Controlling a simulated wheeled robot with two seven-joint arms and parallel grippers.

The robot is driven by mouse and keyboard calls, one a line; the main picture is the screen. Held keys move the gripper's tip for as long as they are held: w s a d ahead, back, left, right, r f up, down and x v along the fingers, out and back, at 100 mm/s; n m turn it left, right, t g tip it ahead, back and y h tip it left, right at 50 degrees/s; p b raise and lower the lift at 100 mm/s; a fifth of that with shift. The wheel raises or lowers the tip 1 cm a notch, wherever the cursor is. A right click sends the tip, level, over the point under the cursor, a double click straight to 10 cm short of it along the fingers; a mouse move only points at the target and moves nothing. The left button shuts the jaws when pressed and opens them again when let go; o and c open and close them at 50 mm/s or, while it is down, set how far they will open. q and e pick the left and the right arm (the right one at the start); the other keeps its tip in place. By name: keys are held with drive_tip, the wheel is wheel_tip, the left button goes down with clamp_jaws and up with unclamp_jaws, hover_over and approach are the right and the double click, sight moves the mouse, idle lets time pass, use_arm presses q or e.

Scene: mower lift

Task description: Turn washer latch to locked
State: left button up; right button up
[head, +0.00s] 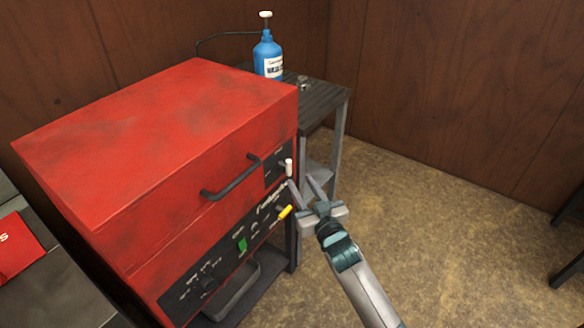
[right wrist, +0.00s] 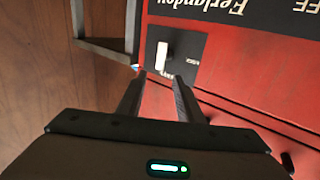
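The washer (head: 165,130) is a large red box at the left of the head view, its lid down. Its latch (head: 289,167) is a small white lever on a black plate near the front's right end. In the right wrist view the latch (right wrist: 163,52) stands just beyond and roughly between the fingertips, on a plate with small lettering. My right gripper (head: 303,186) is open and empty, close in front of the latch; whether a finger touches it I cannot tell. In the right wrist view my right gripper (right wrist: 159,78) shows both fingers apart. My left gripper is out of view.
A black handle (head: 232,181) sticks out from the washer's front. A yellow lever (head: 285,211) sits below the latch. A dark side table (head: 325,98) holding a blue bottle (head: 268,57) stands behind the washer.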

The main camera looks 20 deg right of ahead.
sight(290, 165)
drive_tip(key=w, duration=0.8)
drive_tip(key=shift+w+a, duration=0.1)
drive_tip(key=shift+a, duration=0.2)
clamp_jaws()
